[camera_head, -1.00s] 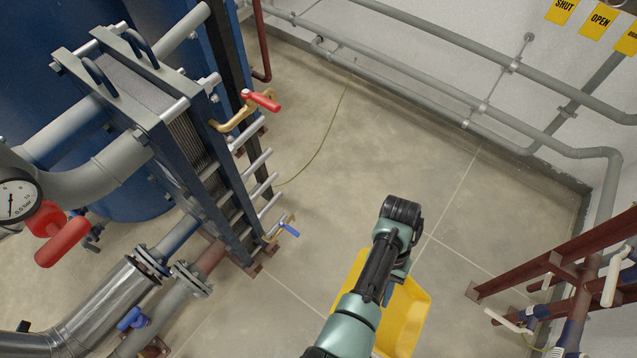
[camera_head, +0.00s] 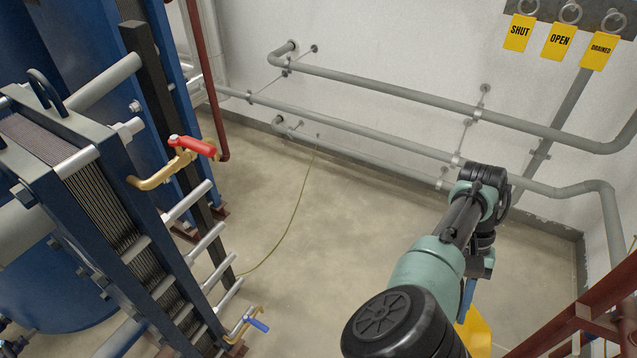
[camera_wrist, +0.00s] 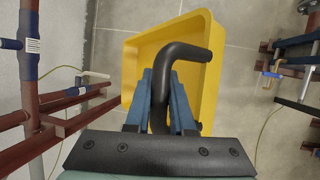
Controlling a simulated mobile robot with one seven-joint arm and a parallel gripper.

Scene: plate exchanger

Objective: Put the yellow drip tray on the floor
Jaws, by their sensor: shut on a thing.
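The yellow drip tray (camera_wrist: 206,28) fills the upper middle of the wrist view, with a black bent handle (camera_wrist: 186,50) over it. My gripper (camera_wrist: 162,76) is shut on this handle between its two blue fingers. In the head view the tray (camera_head: 478,333) shows only in part at the bottom edge, below my gripper (camera_head: 468,298), with my arm covering the rest. The concrete floor (camera_head: 310,235) is bare in the middle. The gap between tray and floor cannot be told.
The plate exchanger (camera_head: 110,215) stands at left, with a red-handled valve (camera_head: 193,146) and a blue-handled valve (camera_head: 256,324) sticking out. A brown steel frame (camera_head: 575,325) is at lower right. Grey pipes (camera_head: 370,128) run along the back wall. A thin yellow-green cable (camera_head: 285,225) crosses the floor.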

